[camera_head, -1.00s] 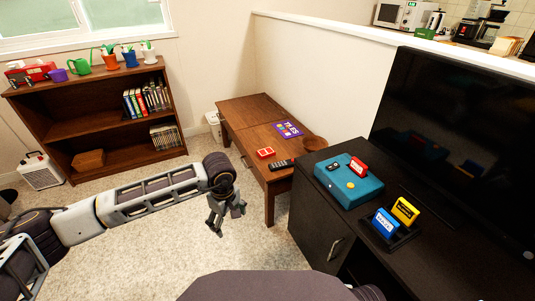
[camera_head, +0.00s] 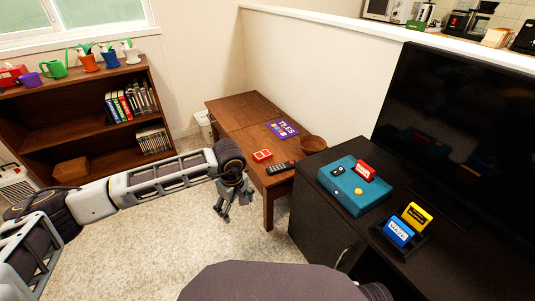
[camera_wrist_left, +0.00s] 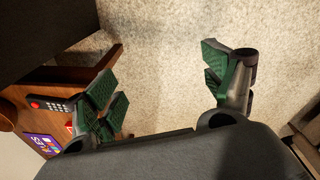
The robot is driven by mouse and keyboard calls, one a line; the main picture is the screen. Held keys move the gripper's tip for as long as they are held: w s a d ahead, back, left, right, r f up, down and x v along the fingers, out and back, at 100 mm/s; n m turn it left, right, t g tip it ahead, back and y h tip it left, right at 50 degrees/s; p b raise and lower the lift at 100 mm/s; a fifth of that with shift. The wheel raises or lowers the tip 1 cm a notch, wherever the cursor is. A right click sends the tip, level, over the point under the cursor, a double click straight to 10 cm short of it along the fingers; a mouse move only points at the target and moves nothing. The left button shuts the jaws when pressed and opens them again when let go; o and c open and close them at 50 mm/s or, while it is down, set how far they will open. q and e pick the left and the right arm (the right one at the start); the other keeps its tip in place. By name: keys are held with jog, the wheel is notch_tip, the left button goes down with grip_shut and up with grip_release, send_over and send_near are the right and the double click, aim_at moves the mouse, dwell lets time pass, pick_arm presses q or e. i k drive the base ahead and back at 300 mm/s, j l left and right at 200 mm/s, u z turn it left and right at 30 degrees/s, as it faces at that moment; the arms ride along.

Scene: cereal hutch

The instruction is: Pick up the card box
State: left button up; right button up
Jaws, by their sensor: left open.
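The card box (camera_head: 262,155) is a small red box with white marks, lying on the wooden table near its front left edge. In the left wrist view only a sliver of red (camera_wrist_left: 69,127) shows, mostly hidden behind a finger. My left gripper (camera_head: 233,204) hangs in front of the table, lower than its top and apart from the box. Its green-padded fingers are spread wide and empty in the left wrist view (camera_wrist_left: 166,88), with carpet beyond. My right gripper is in neither view.
On the wooden table (camera_head: 225,113), a black remote (camera_head: 281,168) lies beside the box, with a purple TILES box (camera_head: 283,129) and a brown bowl (camera_head: 313,143) behind. A black TV cabinet (camera_head: 320,222) stands right. A bookcase (camera_head: 80,131) stands left. Carpet is open between.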

aim_at(262, 155)
jog(key=i+j+z, duration=0.35)
jog(key=j, duration=0.15)
jog(key=i+j+z, duration=0.2)
jog(key=j+z, duration=0.2)
jog(key=j, duration=0.15)
jog(key=i+j+z, duration=0.15)
jog(key=j+z, duration=0.2)
jog(key=j, duration=0.3)
jog(key=i+j+z, duration=0.1)
jog(key=j+z, duration=0.25)
jog(key=j, duration=0.3)
jog(key=j+z, duration=0.4)
jog(key=j, duration=0.25)
